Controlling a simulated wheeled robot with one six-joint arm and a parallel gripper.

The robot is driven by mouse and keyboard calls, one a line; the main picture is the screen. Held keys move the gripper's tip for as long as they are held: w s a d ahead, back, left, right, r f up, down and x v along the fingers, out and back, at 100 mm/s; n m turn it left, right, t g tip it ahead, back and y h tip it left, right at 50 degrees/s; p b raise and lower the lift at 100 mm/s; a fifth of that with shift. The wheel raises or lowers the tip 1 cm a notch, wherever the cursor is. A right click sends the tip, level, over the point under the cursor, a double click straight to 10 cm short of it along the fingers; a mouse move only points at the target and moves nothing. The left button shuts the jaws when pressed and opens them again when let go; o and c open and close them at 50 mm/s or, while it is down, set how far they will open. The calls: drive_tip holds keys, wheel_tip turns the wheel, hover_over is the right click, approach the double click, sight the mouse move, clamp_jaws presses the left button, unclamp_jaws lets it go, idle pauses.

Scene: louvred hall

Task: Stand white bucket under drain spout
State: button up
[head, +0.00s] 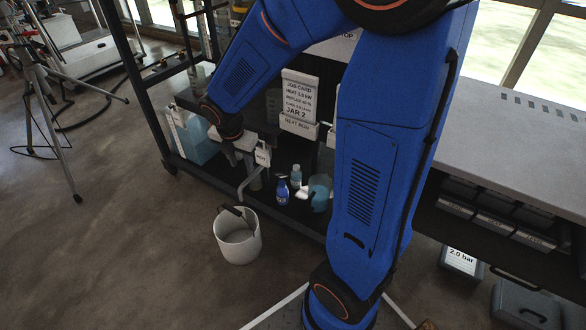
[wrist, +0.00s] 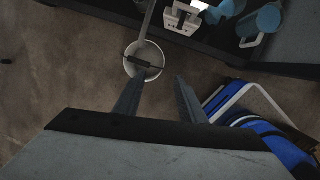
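The white bucket (head: 238,246) stands upright on the floor in front of the low shelf, with a dark handle grip across its top. It also shows in the wrist view (wrist: 131,70), seen from above, and looks empty. The drain spout (head: 245,187) is a thin grey pipe bending down from the shelf edge. In the wrist view the spout (wrist: 148,20) reaches to the bucket's far rim and seems to overlap it; the height gap cannot be told. My gripper (wrist: 157,82) is open and empty, above and apart from the bucket. In the head view it is small and partly unclear.
A dark shelf bottom (head: 210,173) holds a blue bottle (head: 282,191), a light blue cup (head: 319,192) and a blue container (head: 200,140). A tripod (head: 50,95) stands left. A grey case (head: 525,305) lies right. The floor left of the bucket is clear.

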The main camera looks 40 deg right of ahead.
drive_tip(key=s+d+r+m+t, duration=0.1)
drive_tip(key=s+r+m, duration=0.6)
drive_tip(key=s+m, duration=0.5)
drive_tip(key=s+d+r+m+t+y, duration=0.1)
drive_tip(key=s+d+r+m, duration=0.1)
drive_tip(key=s+r+m, duration=0.5)
drive_tip(key=s+m, duration=0.5)
drive_tip(key=shift+r+m+t+y, duration=0.25)
drive_tip(key=shift+m+t+y, duration=0.05)
drive_tip(key=shift+w, duration=0.1)
